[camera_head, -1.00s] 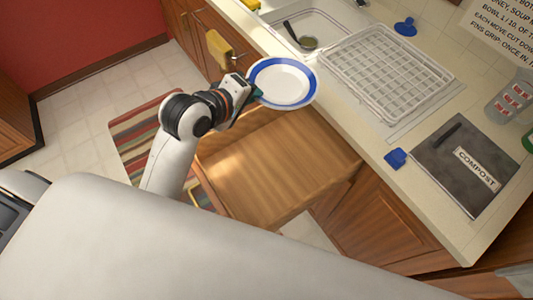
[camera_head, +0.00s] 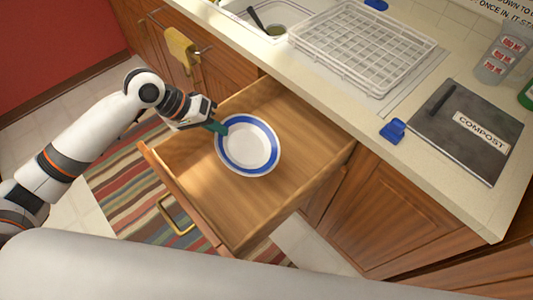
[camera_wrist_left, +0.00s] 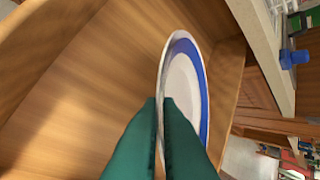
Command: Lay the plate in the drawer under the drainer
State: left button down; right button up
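The white plate with a blue band (camera_head: 247,147) is over the open wooden drawer (camera_head: 300,125). My left gripper (camera_head: 222,128) is shut on the plate's left rim. In the left wrist view, the green fingers (camera_wrist_left: 165,118) pinch the plate's edge (camera_wrist_left: 184,75), with the drawer's wooden floor (camera_wrist_left: 110,60) behind. I cannot tell whether the plate touches the drawer floor. The white wire drainer (camera_head: 362,45) stands on the counter above the drawer. My right gripper is not in view.
The drawer front with a brass handle (camera_head: 176,215) sticks out over a striped rug (camera_head: 135,190). A yellow towel (camera_head: 182,48) hangs left of the drawer. A compost bin (camera_head: 462,130) and a blue item (camera_head: 393,130) are on the counter.

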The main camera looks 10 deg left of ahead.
pick_arm(q)
jog(key=shift+w+a+f, duration=0.1)
jog(key=shift+f, duration=5)
jog(key=c, duration=1.7)
grip_release()
jog(key=shift+o, duration=0.4)
jog(key=shift+r, duration=0.15)
jog(key=v, duration=1.2)
jog(key=shift+w+r, duration=0.1)
